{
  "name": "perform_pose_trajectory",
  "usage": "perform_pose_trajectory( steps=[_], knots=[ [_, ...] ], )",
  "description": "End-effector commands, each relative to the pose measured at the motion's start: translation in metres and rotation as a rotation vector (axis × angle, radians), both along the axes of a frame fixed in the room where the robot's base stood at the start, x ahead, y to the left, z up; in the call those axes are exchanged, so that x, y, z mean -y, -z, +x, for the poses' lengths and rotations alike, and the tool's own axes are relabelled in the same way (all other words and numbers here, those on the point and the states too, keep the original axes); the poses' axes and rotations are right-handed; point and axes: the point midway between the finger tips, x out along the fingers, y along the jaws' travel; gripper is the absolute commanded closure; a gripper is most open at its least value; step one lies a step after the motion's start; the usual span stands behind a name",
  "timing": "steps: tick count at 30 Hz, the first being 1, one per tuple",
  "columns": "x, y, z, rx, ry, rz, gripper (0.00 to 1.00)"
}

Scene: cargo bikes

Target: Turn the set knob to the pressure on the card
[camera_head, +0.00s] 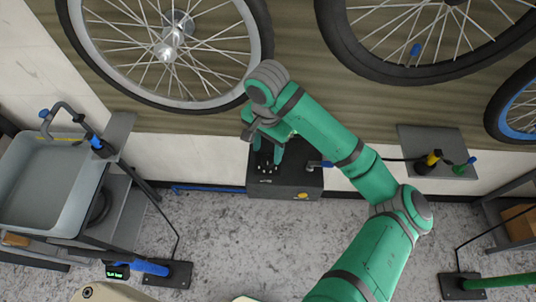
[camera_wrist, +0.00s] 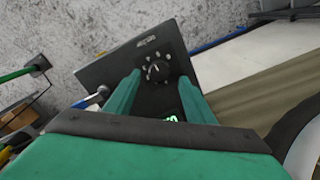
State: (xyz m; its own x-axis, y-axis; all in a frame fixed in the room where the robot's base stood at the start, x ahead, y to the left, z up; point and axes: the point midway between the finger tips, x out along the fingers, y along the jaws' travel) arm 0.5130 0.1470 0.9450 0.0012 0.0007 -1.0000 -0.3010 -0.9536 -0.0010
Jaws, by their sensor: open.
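A black box (camera_head: 312,180) stands against the foot of the wall, below my arm in the head view. In the wrist view the box (camera_wrist: 105,72) shows tilted, with a small dark round knob (camera_wrist: 157,70) ringed by pale marks. The knob carries a light pointer line. A small green lit readout (camera_wrist: 171,119) shows by the right finger, partly hidden and too small to read. My gripper (camera_head: 267,150) is open over the box. In the wrist view its fingers stand either side of the knob; I cannot tell whether they touch it. I cannot make out a pressure card.
Bicycle wheels (camera_head: 262,40) hang along the wall above. A grey basin (camera_head: 78,190) stands at the left. A blue-handled floor pump (camera_head: 150,268) with a small green display stands below it. A grey shelf (camera_head: 428,140) with small tools is at the right. The concrete floor before the box is clear.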

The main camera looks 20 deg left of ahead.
Motion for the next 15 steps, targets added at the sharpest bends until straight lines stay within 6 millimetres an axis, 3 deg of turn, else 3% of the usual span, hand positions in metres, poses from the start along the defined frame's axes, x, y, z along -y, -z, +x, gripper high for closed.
perform_pose_trajectory(
  steps=[6,15],
  knots=[
    [-0.003,-0.039,0.0,0.003,-0.007,-0.001,0.51],
    [-0.004,-0.064,-0.001,0.0,-0.007,0.0,0.51]
  ],
)
